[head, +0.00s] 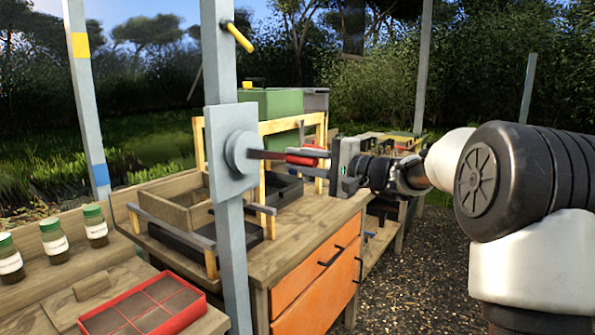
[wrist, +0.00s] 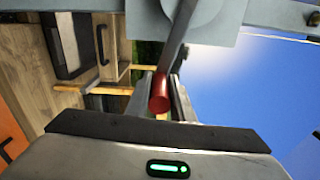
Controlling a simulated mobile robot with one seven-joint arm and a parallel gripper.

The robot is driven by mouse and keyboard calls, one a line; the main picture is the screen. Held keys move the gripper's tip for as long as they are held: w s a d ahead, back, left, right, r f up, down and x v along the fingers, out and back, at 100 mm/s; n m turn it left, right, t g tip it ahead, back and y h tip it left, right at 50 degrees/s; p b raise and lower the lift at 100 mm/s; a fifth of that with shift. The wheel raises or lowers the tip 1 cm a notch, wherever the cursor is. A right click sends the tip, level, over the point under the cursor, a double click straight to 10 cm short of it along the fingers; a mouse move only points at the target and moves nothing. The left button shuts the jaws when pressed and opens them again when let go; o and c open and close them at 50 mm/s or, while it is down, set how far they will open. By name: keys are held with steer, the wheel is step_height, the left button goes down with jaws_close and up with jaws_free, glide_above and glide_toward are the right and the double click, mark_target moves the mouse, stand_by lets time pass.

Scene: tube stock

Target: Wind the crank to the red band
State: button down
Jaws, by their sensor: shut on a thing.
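The crank has a round grey hub (head: 240,153) on a square plate fixed to a grey post. Its dark arm (head: 267,154) reaches right to a red handle (head: 306,155). My gripper (head: 308,164) comes from the right and is shut on the handle. In the wrist view the red handle (wrist: 159,93) lies between the fingers of my gripper (wrist: 160,104), its round end towards the camera. Another grey post at left carries a yellow band (head: 80,45) and a blue band (head: 99,174). I see no red band in either view.
A wooden bench with orange drawers (head: 313,290) stands behind the post, with trays on top. Several green-lidded jars (head: 96,226) and a red divided tray (head: 140,313) are at front left. A yellow peg (head: 238,37) juts from the post above the hub.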

steer(key=shift+d+r, duration=0.1)
steer(key=shift+r, duration=0.15)
steer(key=c, duration=1.7)
jaws_free()
steer(key=shift+o, duration=0.7)
steer(key=shift+f, duration=0.1)
steer(key=v, duration=1.7)
steer(key=shift+p, duration=0.35)
steer(key=shift+s+d, duration=0.15)
